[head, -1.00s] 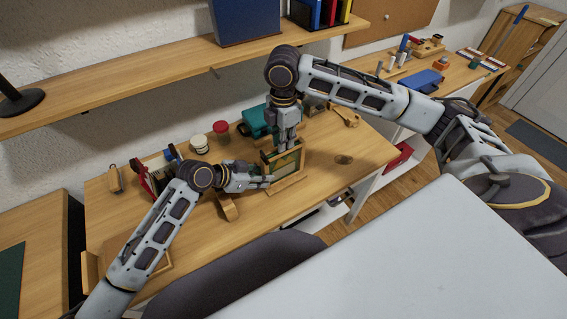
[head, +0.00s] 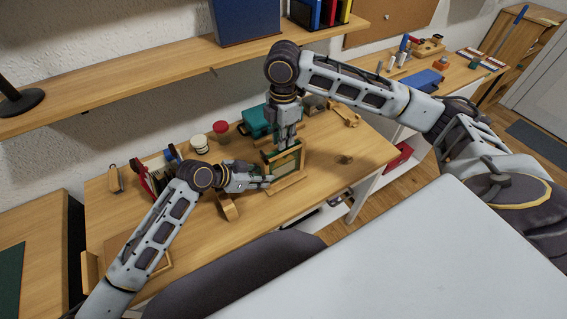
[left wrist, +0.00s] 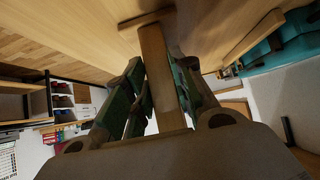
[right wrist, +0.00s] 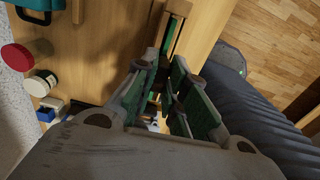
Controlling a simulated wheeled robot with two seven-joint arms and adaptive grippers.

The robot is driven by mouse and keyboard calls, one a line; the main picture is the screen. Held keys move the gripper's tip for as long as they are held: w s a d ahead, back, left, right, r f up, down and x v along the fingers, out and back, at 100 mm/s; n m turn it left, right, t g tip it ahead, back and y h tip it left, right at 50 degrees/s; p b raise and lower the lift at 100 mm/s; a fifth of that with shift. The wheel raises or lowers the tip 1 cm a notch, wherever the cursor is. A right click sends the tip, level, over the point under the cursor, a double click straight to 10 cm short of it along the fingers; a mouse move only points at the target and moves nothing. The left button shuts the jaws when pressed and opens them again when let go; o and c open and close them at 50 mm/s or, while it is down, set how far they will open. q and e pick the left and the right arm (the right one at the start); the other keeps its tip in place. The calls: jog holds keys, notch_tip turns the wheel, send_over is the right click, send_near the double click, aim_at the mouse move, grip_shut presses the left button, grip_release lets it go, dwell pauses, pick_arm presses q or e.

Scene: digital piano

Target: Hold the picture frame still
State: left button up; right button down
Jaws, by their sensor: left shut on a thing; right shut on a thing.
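The picture frame (head: 285,164), wood-edged with a green panel, stands upright on the desk, in a wooden base or ledge at its foot. My left gripper (head: 266,182) is shut on its left side edge. My right gripper (head: 290,146) comes down from above and is shut on its top edge. In the left wrist view a wooden bar of the frame (left wrist: 157,60) runs between the left fingers. In the right wrist view the frame (right wrist: 174,32) shows beyond the right fingers (right wrist: 168,80), partly hidden by them.
A teal case (head: 256,121), a red-lidded jar (head: 222,131) and a white-lidded jar (head: 199,143) stand behind the frame. A wooden piece (head: 228,206) lies in front of my left gripper. The desk (head: 340,170) is mostly clear to the right.

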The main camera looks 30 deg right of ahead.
notch_tip(320, 180, up, 10)
jog(key=shift+f, duration=0.2)
dwell(7.3)
